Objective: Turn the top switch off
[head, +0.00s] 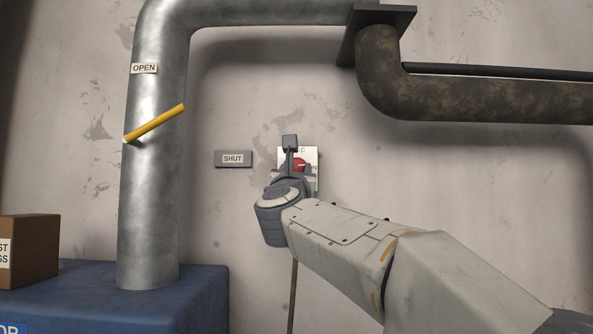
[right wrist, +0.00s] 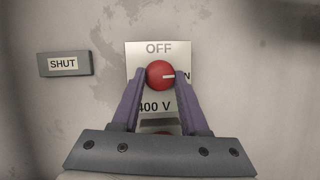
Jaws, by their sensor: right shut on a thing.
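The switch is a round red knob (right wrist: 161,75) on a pale plate (right wrist: 142,60) on the wall. The plate reads OFF above the knob, 400 V below it, and a partly hidden label ending in N at its right. A white mark on the knob points right, toward that label. In the head view the knob (head: 300,164) shows partly behind my right gripper (head: 293,168). In the right wrist view the fingers of my right gripper (right wrist: 160,80) are shut on the knob, one at each side. My left gripper is not in view.
A grey SHUT sign (head: 234,159) is on the wall left of the plate. A thick metal pipe (head: 150,220) with a yellow lever (head: 155,123) and an OPEN label (head: 144,69) stands farther left. A brown box (head: 35,250) sits on a blue case (head: 200,290).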

